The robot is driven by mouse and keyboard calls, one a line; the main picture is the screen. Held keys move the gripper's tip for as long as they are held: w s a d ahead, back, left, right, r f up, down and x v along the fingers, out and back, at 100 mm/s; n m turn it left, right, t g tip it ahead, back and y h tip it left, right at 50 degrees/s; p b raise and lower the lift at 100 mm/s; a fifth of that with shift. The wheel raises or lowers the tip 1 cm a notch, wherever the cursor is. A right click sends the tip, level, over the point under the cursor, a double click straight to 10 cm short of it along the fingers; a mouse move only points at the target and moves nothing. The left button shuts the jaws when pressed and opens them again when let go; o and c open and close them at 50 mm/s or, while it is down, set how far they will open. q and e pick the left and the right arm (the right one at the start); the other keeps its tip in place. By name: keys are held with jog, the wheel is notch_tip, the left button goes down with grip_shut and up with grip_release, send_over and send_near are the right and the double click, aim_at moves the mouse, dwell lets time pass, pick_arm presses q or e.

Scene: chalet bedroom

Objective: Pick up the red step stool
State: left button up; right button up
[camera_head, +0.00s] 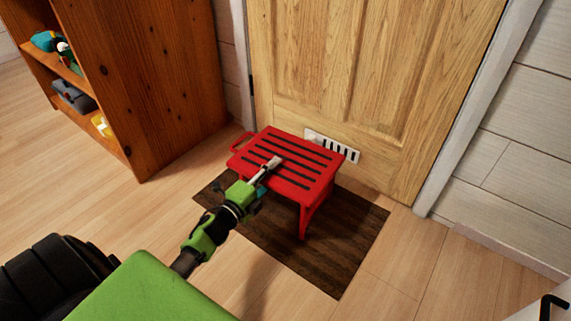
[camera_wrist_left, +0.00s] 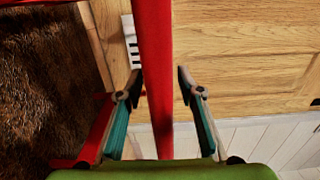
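The red step stool (camera_head: 315,166) stands upright on a dark brown mat in front of the wooden door. Its top has several dark slots, and a loop handle shows at its left end. My left gripper (camera_head: 272,163) is over the stool's top in the head view. In the left wrist view, its two fingers (camera_wrist_left: 159,85) are apart, one on each side of a long red part of the stool (camera_wrist_left: 153,40). Small gaps seem to show beside this part.
The brown mat (camera_head: 352,262) lies on the wooden floor under the stool. The door (camera_head: 380,60) with a white vent (camera_head: 349,154) is close behind it. A wooden shelf (camera_head: 165,80) with small items stands at the left.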

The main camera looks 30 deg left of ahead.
aim_at(283, 162)
pick_arm(q)
jog(key=w, duration=0.1)
jog(key=w+b, duration=0.2)
jog(key=shift+w+d+f, duration=0.1)
jog(key=shift+w+d, duration=0.15)
jog(key=shift+d, duration=0.05)
jog(key=shift+w, duration=0.35)
grip_shut()
jog(key=shift+r, duration=0.4)
